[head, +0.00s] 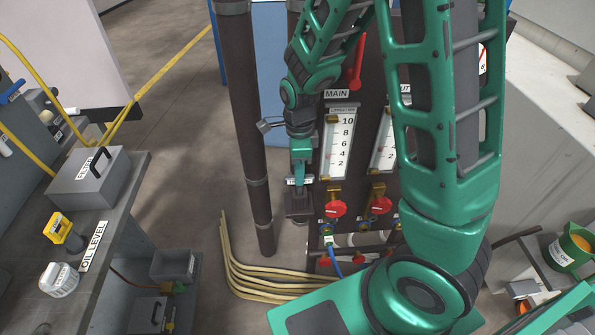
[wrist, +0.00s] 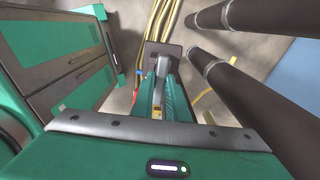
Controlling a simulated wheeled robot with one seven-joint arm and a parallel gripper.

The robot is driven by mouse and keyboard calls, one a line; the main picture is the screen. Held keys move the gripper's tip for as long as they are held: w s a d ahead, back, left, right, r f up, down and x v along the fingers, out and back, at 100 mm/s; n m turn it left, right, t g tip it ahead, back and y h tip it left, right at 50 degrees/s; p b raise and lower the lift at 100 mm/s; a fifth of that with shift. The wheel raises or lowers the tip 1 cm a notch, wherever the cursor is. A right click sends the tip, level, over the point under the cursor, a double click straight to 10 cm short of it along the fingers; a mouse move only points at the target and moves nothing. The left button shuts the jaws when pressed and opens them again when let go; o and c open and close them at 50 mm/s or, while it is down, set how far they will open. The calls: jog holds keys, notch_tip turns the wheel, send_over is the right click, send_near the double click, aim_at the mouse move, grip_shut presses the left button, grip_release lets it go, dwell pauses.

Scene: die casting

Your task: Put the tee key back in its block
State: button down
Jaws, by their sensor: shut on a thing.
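My gripper (head: 300,180) points down in front of the dark panel, left of the gauges. In the wrist view its fingers (wrist: 164,88) are closed on the grey tee key (wrist: 161,72). A dark block (head: 297,205) is directly below the fingertips in the head view. The block also shows in the wrist view (wrist: 176,50), at the far end of the key. The key's lower end overlaps the block in both views; I cannot tell whether it is seated in it or just above it. The fingers hide much of the key.
Two dark vertical pipes stand close to the gripper, one of them the left pipe (head: 246,130). Red valve knobs (head: 335,208) and a gauge (head: 339,143) are just right. Tan hoses (head: 260,284) run along the floor below. Open floor (head: 180,130) lies left.

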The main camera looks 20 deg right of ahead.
jog(key=shift+f, duration=0.15)
dwell(0.5)
jog(key=c, duration=1.6)
grip_release()
jog(key=shift+c, duration=0.2)
